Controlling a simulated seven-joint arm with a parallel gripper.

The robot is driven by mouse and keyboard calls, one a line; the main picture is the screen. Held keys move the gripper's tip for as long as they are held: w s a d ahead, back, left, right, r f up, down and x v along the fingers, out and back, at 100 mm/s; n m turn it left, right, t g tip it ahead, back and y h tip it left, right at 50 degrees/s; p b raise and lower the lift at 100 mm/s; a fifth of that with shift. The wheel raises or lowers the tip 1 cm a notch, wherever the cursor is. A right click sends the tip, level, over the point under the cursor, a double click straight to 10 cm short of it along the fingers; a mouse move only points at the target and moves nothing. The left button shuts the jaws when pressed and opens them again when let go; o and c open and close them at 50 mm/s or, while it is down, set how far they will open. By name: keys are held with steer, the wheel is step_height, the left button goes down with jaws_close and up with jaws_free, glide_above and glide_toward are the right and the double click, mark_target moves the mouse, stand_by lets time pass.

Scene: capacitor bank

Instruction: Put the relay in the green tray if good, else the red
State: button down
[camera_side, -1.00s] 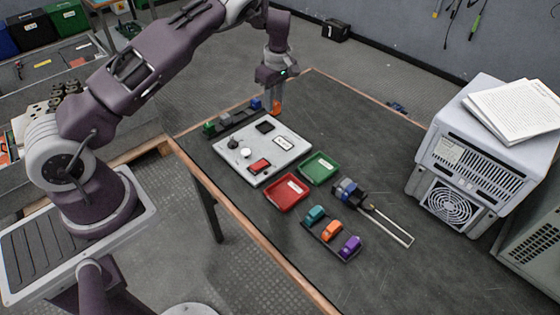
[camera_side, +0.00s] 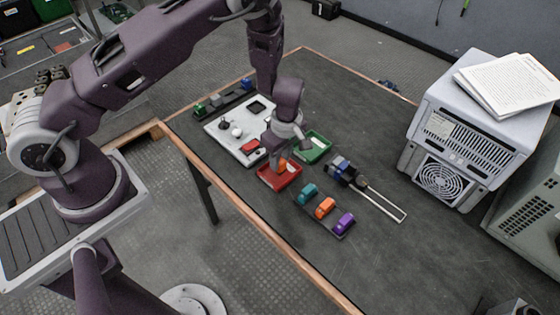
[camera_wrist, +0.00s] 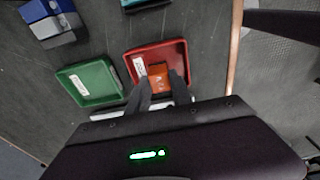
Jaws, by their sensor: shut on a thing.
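My gripper (camera_side: 281,160) is shut on an orange block, which I take to be the relay (camera_wrist: 159,73). In the wrist view the relay sits between the two fingers, over or inside the red tray (camera_wrist: 133,61). I cannot tell whether it touches the tray floor. In the side view the fingers are at the red tray (camera_side: 266,180) and partly cover it. The green tray (camera_side: 323,141) is beside it, toward the back right, and looks empty; it also shows in the wrist view (camera_wrist: 72,90). Both trays carry a white label.
A white panel (camera_side: 222,128) with fittings lies behind the trays. A rack with teal, orange (camera_side: 325,207) and purple blocks is in front. A blue-grey device with a metal loop (camera_side: 385,203) lies to the right. A large grey cabinet (camera_side: 470,140) stands at right.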

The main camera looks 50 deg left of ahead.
steer(key=shift+f, duration=0.6)
steer(key=c, duration=1.1)
jaws_free()
steer(key=shift+f, duration=0.1)
steer(key=shift+c, duration=0.2)
